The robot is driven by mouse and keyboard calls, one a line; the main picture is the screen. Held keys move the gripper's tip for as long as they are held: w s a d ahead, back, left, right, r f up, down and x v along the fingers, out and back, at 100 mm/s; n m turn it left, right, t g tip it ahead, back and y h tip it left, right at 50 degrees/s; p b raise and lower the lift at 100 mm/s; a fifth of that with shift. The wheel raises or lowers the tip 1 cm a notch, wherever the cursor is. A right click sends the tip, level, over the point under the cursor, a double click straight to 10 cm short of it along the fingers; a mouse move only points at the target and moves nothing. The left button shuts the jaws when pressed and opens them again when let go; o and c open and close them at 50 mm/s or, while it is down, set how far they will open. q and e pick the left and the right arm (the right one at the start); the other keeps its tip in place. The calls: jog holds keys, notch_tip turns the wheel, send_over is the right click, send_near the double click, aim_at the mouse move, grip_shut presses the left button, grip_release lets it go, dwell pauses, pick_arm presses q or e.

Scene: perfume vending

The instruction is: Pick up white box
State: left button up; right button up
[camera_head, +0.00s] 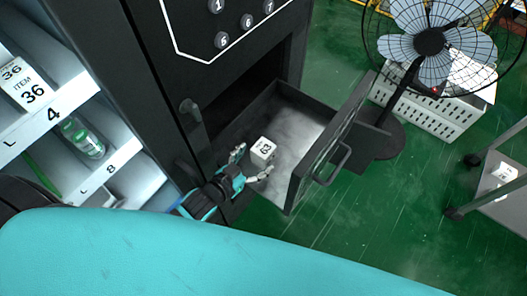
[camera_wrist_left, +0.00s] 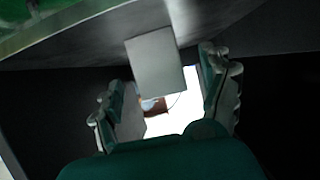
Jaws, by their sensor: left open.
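The white box (camera_head: 262,150) is a small cube with dark print on it, inside the open drawer (camera_head: 305,165) of the dark vending machine. In the left wrist view the box (camera_wrist_left: 155,62) shows as a plain pale face just beyond the fingers. My left gripper (camera_head: 253,164) is open, with its fingers reaching into the drawer on the near side of the box. In the left wrist view its fingers (camera_wrist_left: 170,95) stand apart, to either side of the box's lower part. I cannot tell whether they touch it. My right gripper is not in view.
The drawer front with its handle (camera_head: 333,165) stands out to the right. White shelves (camera_head: 95,125) with bottles are at the left. A fan (camera_head: 430,42), a white crate (camera_head: 435,105) and a cart (camera_head: 500,185) with another white box (camera_head: 504,173) are at the right. Green floor lies between.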

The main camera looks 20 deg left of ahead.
aim_at(257, 158)
pick_arm(q)
jog(key=x, duration=0.4)
jog(key=shift+w+d+r+p, duration=0.1)
jog(key=shift+r+p, duration=0.2)
jog(key=shift+r, duration=0.1)
jog(key=shift+w+d+f, duration=0.1)
jog(key=shift+w+f, duration=0.05)
jog(key=shift+w, duration=0.15)
jog(key=shift+f, duration=0.1)
jog(key=shift+c, duration=0.9)
jog(key=c, duration=1.1)
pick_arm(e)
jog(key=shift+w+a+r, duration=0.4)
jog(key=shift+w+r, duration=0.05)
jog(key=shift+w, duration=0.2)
